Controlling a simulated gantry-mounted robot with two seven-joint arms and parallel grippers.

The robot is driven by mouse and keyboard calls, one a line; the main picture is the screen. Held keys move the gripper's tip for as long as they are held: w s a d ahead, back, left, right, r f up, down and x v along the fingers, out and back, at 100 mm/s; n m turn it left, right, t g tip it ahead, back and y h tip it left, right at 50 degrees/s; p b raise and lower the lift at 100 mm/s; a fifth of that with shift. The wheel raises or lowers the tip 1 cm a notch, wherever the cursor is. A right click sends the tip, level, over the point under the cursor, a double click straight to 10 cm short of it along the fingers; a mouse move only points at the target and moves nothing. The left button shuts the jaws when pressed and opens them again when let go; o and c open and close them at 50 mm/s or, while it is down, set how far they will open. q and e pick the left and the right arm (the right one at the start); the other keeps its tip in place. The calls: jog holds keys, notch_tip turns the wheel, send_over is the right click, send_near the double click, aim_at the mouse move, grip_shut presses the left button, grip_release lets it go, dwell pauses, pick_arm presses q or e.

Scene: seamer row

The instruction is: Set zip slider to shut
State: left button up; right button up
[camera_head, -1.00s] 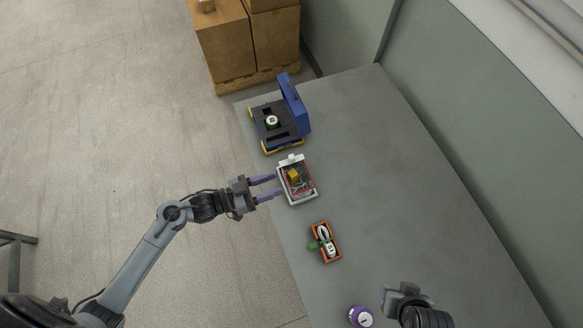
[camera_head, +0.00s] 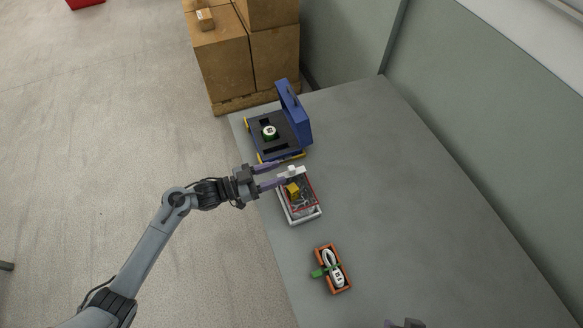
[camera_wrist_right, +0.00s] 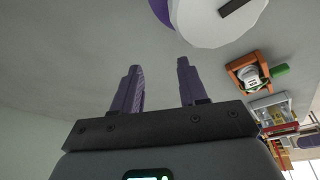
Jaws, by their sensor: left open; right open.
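A shallow light grey tray-like case (camera_head: 303,214) lies on the grey bench, with a red-edged pouch holding a yellow item (camera_head: 293,190) and other small parts. A small white block (camera_head: 291,170), possibly the zip slider, sits at its far end. My left gripper (camera_head: 290,168) is open, its purple fingers reaching from the left on either side of this block; contact cannot be told. My right gripper (camera_wrist_right: 158,80) is open and empty in the right wrist view. Only a bit of it shows at the bottom edge of the head view.
A blue open case (camera_head: 296,120) with a green-and-white round item (camera_head: 269,132) stands beyond. An orange box (camera_head: 344,288) with a coiled white cable lies nearer. A white-and-purple round object (camera_wrist_right: 215,15) is close to the right gripper. The bench's right side is clear.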

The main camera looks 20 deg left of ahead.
aim_at(291, 168)
pick_arm(q)
jog(key=shift+x, duration=2.85)
jog(key=shift+c, duration=0.3)
grip_shut()
